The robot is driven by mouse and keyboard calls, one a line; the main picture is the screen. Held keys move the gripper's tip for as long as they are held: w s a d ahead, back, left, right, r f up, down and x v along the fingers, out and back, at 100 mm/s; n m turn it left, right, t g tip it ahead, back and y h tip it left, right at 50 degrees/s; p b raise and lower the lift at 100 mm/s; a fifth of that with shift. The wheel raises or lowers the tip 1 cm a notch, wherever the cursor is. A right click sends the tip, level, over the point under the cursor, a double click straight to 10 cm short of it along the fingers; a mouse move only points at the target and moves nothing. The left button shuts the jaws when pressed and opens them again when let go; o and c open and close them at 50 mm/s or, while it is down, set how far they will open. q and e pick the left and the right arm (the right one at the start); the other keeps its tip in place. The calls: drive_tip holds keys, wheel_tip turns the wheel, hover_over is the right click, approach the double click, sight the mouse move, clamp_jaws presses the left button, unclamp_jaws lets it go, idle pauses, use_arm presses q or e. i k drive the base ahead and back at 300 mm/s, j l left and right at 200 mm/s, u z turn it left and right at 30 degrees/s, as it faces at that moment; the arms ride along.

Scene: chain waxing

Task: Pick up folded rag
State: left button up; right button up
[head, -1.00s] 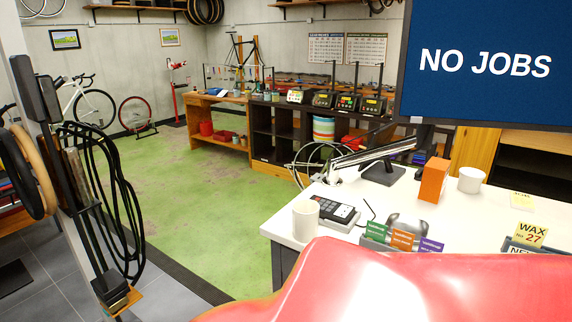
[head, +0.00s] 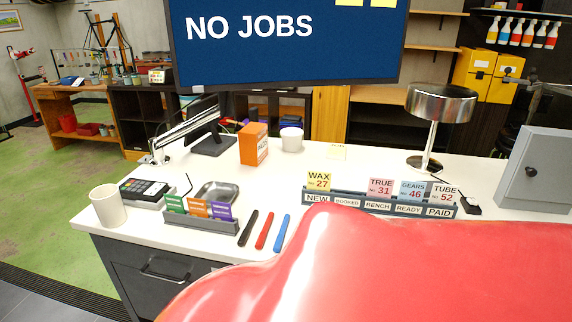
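No folded rag shows in the head view. Neither of my grippers is in view. A large glossy red surface fills the lower right of the picture and hides the near part of the white counter (head: 370,168).
On the counter stand a white mug (head: 108,206), a card terminal (head: 146,192), a metal tray (head: 217,192), markers (head: 264,231), an orange box (head: 253,144), a ticket rack (head: 380,204), a lamp (head: 441,104) and a grey cabinet (head: 535,170). Green floor (head: 50,195) is clear at left.

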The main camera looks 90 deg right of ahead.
sight(429, 187)
drive_tip(key=k+u, duration=0.1)
drive_tip(key=k, duration=1.4)
